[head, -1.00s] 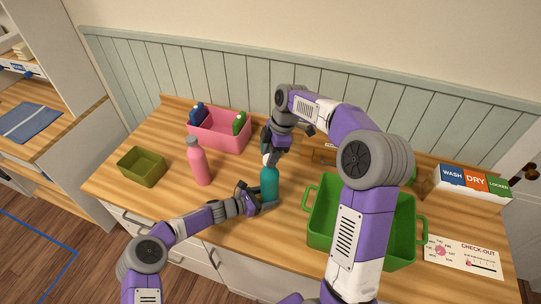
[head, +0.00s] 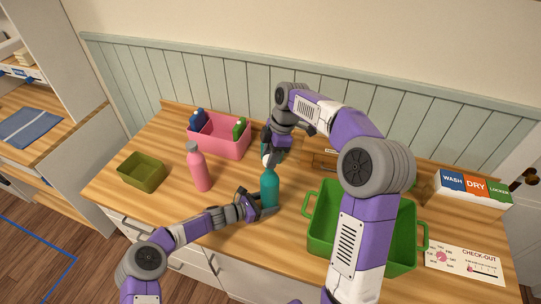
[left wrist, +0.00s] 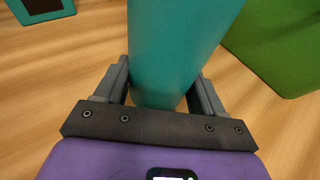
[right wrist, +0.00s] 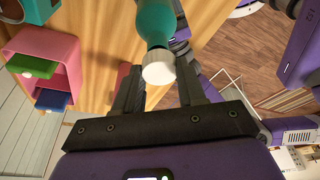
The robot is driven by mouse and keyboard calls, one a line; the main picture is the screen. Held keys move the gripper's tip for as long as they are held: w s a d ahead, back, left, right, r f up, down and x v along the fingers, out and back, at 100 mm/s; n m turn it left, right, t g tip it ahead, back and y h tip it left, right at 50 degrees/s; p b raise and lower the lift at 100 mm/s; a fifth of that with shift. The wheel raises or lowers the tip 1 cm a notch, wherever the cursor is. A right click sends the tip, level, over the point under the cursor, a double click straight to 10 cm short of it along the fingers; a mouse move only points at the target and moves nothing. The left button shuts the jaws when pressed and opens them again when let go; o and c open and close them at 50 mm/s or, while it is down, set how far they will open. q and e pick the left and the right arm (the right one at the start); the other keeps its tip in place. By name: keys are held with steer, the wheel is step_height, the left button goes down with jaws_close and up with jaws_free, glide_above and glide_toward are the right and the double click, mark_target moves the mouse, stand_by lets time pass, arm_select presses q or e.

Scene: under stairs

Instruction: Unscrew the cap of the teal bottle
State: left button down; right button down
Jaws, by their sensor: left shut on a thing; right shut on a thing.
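The teal bottle (head: 269,188) stands upright near the middle of the wooden counter. My left gripper (head: 262,206) is shut on its lower body, and the left wrist view shows the teal body (left wrist: 178,50) between the fingers. My right gripper (head: 268,157) comes from above and is shut on the white cap (right wrist: 158,67) at the bottle's top. In the right wrist view the cap sits between the fingertips, at the neck of the teal body (right wrist: 155,22). In the head view the fingers partly hide the cap.
A pink bottle (head: 199,170) stands left of the teal one. An olive box (head: 141,184) is at far left, a pink bin (head: 244,149) behind, and a green crate (head: 321,247) close on the right. A check-out card (head: 463,264) lies at far right.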

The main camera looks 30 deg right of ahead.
arm_select(q)
steer(key=shift+s+a+f, duration=0.1)
steer(key=shift+s+f, duration=0.05)
steer(key=shift+f, duration=0.25)
arm_select(e)
steer(key=shift+r, duration=2.95)
arm_select(q)
steer(key=shift+c, duration=1.3)
jaws_free()
steer(key=shift+o, duration=1.1)
steer(key=shift+r, duration=0.25)
